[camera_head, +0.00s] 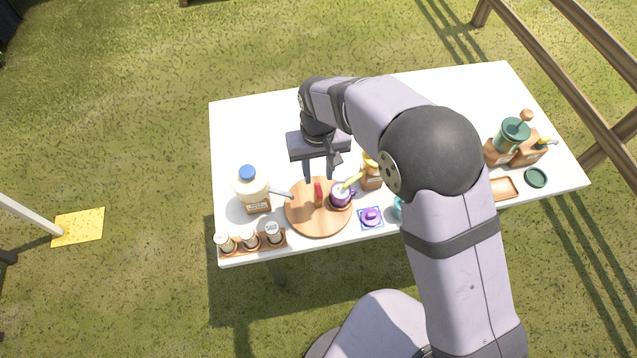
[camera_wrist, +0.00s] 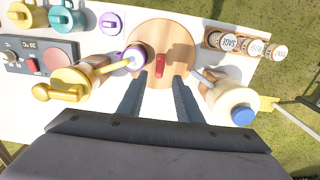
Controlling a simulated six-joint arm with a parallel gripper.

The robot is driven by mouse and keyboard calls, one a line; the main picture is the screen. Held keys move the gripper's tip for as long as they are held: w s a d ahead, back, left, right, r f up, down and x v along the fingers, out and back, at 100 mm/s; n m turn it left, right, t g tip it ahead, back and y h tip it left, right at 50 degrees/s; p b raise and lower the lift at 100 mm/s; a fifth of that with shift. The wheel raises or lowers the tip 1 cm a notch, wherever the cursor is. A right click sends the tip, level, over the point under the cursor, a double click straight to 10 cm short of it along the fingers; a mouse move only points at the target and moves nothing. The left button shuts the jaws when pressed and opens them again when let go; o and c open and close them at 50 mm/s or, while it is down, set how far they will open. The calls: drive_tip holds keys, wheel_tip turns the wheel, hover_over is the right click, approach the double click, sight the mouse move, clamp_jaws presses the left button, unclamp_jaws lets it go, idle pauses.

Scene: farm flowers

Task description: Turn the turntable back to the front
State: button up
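The round wooden turntable (camera_head: 312,222) lies on the white table near its front edge. A short upright red handle (camera_head: 318,195) stands on it, and a purple cup (camera_head: 341,198) with a yellow stick-like piece sits at its right side. In the wrist view the turntable (camera_wrist: 183,35) is at the top centre, with the red handle (camera_wrist: 160,66) near the bottom edge and the cup (camera_wrist: 134,57) to the left. My gripper (camera_head: 318,172) points down just behind the handle. In the wrist view its two fingers (camera_wrist: 157,92) are apart with nothing between them.
A jar with a blue lid (camera_head: 252,187) stands left of the turntable, and a grey utensil reaches toward it. A rack of spice jars (camera_head: 250,242) is at the front left. A purple lidded piece (camera_head: 371,217) and a teal mug (camera_head: 398,207) are right. The table's back left is clear.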

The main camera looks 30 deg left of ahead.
sight(319, 189)
drive_tip(key=shift+f+p, duration=1.25)
drive_tip(key=shift+f, duration=2.05)
clamp_jaws()
